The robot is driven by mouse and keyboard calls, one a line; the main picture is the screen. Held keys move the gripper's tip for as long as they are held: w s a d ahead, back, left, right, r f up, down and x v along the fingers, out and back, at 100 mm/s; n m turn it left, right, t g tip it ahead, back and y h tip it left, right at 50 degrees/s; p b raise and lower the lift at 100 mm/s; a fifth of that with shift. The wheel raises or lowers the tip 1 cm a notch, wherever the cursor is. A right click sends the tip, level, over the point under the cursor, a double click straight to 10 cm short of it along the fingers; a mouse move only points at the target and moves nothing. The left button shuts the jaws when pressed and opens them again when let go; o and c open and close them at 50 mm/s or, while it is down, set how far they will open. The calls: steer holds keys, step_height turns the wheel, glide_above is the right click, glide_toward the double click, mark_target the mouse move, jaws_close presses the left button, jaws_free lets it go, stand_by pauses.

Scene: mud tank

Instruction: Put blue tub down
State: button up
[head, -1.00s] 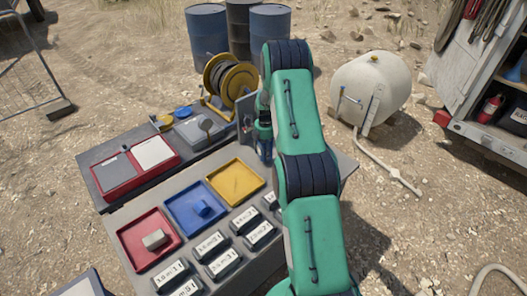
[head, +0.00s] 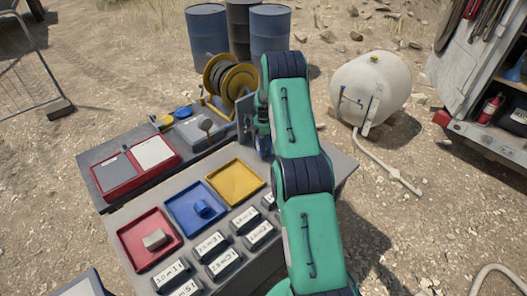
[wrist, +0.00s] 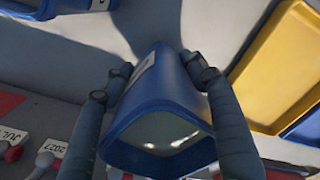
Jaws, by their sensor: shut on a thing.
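The blue tub (wrist: 160,112) fills the middle of the wrist view, with its open mouth turned toward the camera. My gripper (wrist: 157,72) has one dark finger on each side of the tub and is shut on it. Pale contents show inside, but I cannot tell what they are. In the head view my gripper (head: 262,140) is over the far right part of the grey bench (head: 330,172), right of the yellow tray. The tub is mostly hidden there, and I cannot tell whether it touches the bench.
The yellow tray (head: 235,181), blue tray (head: 183,220) and red tray (head: 132,227) lie in a row. Several labelled blocks (head: 222,262) stand in front. Another blue object (wrist: 50,8) shows at the wrist view's top left. A hose reel (head: 230,80) stands behind.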

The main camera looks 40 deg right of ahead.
mark_target(263, 150)
steer(key=shift+f, duration=1.45)
steer(key=shift+f, duration=0.1)
steer(key=o, duration=1.5)
step_height(263, 150, up, 12)
